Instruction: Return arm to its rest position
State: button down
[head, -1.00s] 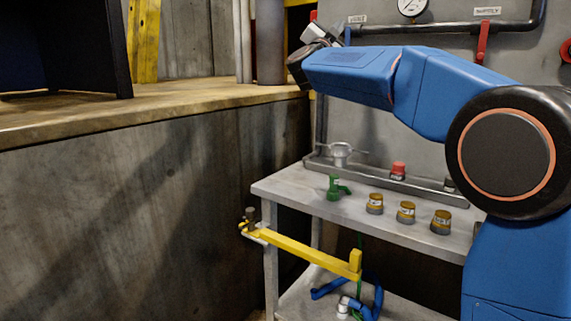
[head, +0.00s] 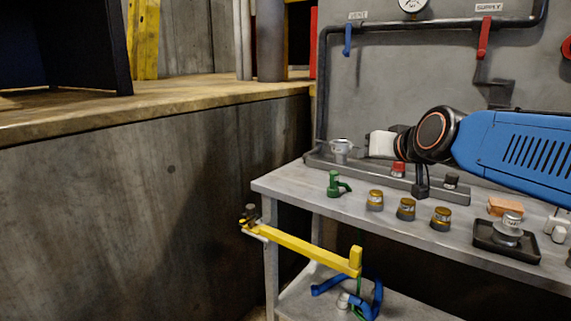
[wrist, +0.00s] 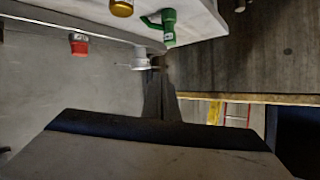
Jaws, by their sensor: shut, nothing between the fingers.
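My blue arm (head: 525,150) reaches in from the right in the head view, low over the grey bench. Its dark wrist joint (head: 437,135) with an orange ring hangs above the back of the bench. The fingertips are hard to make out there. In the wrist view my dark fingers (wrist: 160,90) are together, with nothing seen between them. They stand near the metal cup (wrist: 140,62) in that picture, and the gap between them cannot be judged.
The bench (head: 285,187) carries a green valve (head: 335,185), several brass-topped jars (head: 406,209), the metal cup (head: 341,149) and a black tray (head: 485,245). A yellow bar (head: 300,247) juts from the bench front. Pipes (head: 430,27) run along the back panel.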

jog(key=s+d+f+g+h, duration=0.1)
jog(key=s+d+f+g, duration=0.3)
jog(key=s+f, duration=0.9)
jog(key=s+d+f+g+h, duration=0.2)
jog(key=s+d+f+g, duration=0.2)
jog(key=s+f, duration=0.9)
jog(key=shift+s+d+m, duration=0.3)
jog(key=shift+s+d, duration=0.25)
jog(key=shift+s, duration=0.25)
jog(key=shift+f, duration=0.1)
